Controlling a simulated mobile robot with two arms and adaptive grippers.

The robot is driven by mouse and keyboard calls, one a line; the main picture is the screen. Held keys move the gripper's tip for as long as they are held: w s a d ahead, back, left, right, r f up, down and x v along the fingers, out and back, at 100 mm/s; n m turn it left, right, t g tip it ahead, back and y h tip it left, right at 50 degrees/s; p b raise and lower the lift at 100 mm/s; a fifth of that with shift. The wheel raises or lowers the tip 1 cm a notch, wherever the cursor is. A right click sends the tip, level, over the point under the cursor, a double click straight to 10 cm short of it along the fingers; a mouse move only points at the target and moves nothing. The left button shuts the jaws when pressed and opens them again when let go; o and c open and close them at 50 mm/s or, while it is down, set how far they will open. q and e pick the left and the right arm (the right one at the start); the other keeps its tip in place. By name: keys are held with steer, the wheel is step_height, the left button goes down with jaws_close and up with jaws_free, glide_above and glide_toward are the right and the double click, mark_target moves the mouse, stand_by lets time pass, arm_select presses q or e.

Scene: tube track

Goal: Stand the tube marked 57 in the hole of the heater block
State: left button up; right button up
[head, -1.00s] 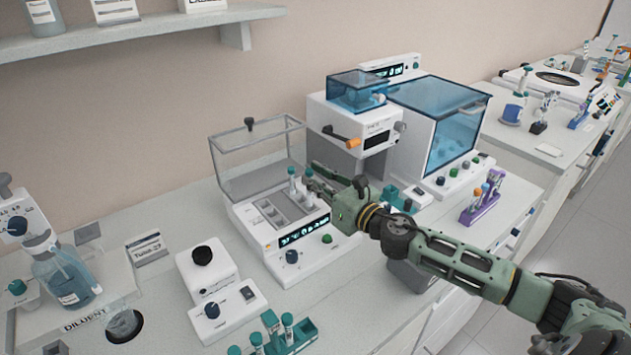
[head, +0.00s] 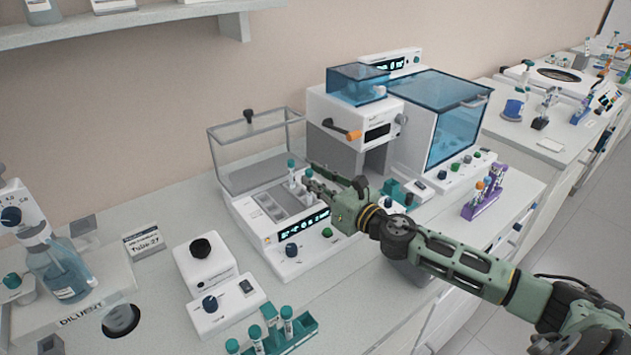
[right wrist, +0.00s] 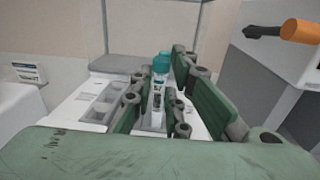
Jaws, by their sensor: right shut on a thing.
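The heater block (head: 262,222) is the white unit with a clear lid raised at its back, grey wells on top and a lit display. I cannot read 57 on either. The fingers hide whether the held tube's lower end is seated. My left gripper is out of view.
A teal rack (head: 290,338) with several tubes stands at the front. A white knob unit (head: 212,275) is left of the heater. A white machine with an orange handle (head: 347,134) stands close to the right. A purple rack (head: 484,201) is further right.

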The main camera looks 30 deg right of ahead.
steer(key=o, duration=0.9)
steer(key=shift+s+d+f, duration=0.15)
steer(key=shift+s, duration=0.4)
steer(key=shift+v, duration=5.45)
